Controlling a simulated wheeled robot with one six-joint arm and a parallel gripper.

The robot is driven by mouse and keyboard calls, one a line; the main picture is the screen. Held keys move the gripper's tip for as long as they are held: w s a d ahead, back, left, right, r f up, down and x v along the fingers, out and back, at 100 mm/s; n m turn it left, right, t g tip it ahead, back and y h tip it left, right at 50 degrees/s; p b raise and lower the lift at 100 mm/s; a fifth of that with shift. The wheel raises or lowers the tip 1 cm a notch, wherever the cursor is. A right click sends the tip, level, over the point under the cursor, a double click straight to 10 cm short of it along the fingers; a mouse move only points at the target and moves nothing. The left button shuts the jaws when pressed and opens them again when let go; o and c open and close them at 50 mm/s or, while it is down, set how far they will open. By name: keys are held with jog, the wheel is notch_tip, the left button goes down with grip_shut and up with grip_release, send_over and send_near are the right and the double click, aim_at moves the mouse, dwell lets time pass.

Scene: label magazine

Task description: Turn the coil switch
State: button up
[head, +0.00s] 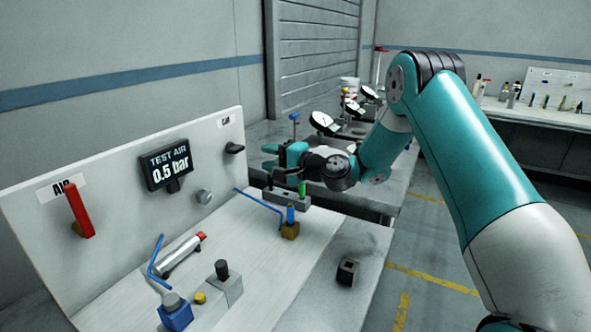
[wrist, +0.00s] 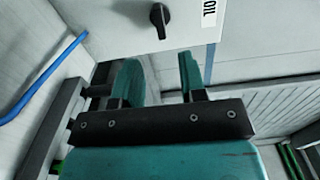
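The coil switch (head: 235,148) is a black rotary knob on the upright white panel, near its right end. In the wrist view the coil switch (wrist: 160,18) shows at the top, its pointer slanted, beside a label (wrist: 209,10) reading "OIL", cut off at the edge. My gripper (head: 268,157) is to the right of the switch in the head view, apart from it. In the wrist view my gripper (wrist: 160,78) has its two teal fingers spread with nothing between them. The switch lies beyond the fingertips.
The panel also bears a red lever (head: 79,210), a "TEST AIR 0.5 bar" display (head: 167,165) and a grey knob (head: 204,197). Dial gauges (head: 323,122) stand behind my gripper.

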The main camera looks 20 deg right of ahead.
jog(key=b+v, duration=0.1)
jog(key=v, duration=0.7)
jog(key=s+a+r+n+g+p, duration=0.1)
jog(key=s+a+r+n+g, duration=0.2)
jog(key=s+a+n+g, duration=0.35)
jog(key=s+a+r+n+g+p, duration=0.25)
jog(key=s+a+n, duration=0.25)
jog(key=s+a, duration=0.4)
jog(key=s+d+r+n+g+h+p, duration=0.1)
jog(key=s+n+g+h, duration=0.4)
jog(key=s, duration=1.5)
jog(key=shift+r+n+g+h, duration=0.3)
jog(key=shift+r+n+h, duration=0.3)
jog(key=shift+n+h, duration=0.15)
